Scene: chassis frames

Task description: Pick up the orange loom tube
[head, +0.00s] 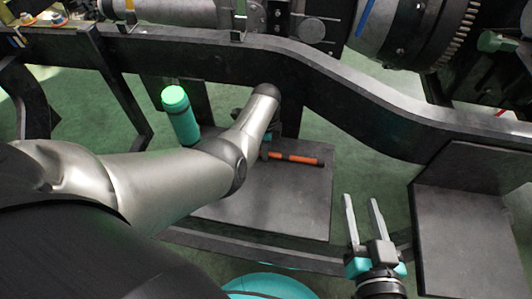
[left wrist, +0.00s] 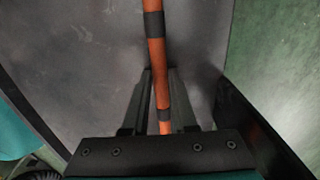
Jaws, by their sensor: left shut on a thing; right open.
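The orange loom tube (head: 298,158) has dark bands and shows in the head view above a dark grey plate, just right of my left wrist. My left gripper (head: 268,150) is mostly hidden behind its own arm there. In the left wrist view the tube (left wrist: 156,60) runs down between the two dark fingers of my left gripper (left wrist: 158,90), which is shut on it. I cannot tell whether the tube still touches the plate. My right gripper (head: 362,215) is open and empty at the lower right, its fingers pointing up in the picture.
The dark grey plate (head: 285,205) lies inside a dark chassis frame (head: 375,105). A teal cylinder (head: 181,115) stands at its upper left. Another dark plate (head: 470,240) is at the right. Metal machinery (head: 400,25) lines the top. Green floor shows through the gaps.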

